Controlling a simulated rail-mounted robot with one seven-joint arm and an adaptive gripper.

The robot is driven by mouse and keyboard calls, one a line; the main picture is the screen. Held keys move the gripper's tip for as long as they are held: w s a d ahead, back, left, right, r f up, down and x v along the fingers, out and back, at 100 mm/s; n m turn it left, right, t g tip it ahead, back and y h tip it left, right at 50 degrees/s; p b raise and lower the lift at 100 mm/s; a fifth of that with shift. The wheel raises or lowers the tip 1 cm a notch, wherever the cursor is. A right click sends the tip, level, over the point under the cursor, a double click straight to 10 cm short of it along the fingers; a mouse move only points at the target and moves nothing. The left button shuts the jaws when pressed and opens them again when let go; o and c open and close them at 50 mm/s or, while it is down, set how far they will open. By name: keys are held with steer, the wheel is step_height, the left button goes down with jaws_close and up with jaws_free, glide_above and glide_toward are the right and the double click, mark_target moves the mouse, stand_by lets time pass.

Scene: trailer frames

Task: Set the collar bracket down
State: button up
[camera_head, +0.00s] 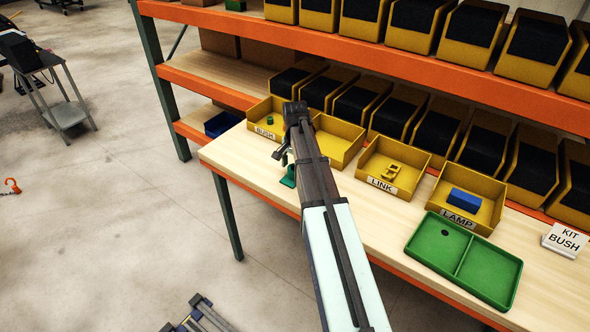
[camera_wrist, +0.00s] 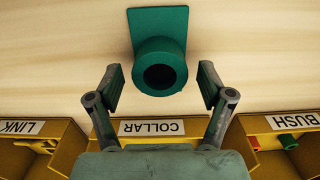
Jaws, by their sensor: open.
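The collar bracket is a green part with a flat plate and a round hollow collar. In the wrist view the collar bracket (camera_wrist: 160,62) lies between and a little beyond my fingers, with the hole facing the camera. A gap shows on both sides of the collar. My gripper (camera_wrist: 161,84) is open. In the head view the green bracket (camera_head: 288,181) is on the wooden bench near its front edge, just below my gripper (camera_head: 283,153), and partly hidden by my arm. The COLLAR bin (camera_wrist: 152,130) stands at the bottom of the wrist view.
Yellow bins stand along the bench: BUSH (camera_head: 254,115) with a green part, LINK (camera_head: 372,188) with a yellow part, and one reading "LAMP" (camera_head: 484,225) with a blue block. A two-compartment green tray (camera_head: 413,252) and a "KIT BUSH" card (camera_head: 566,240) are at right.

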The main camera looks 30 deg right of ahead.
step_height(320, 180, up, 11)
steer(key=b, duration=0.2)
stand_by(0.3)
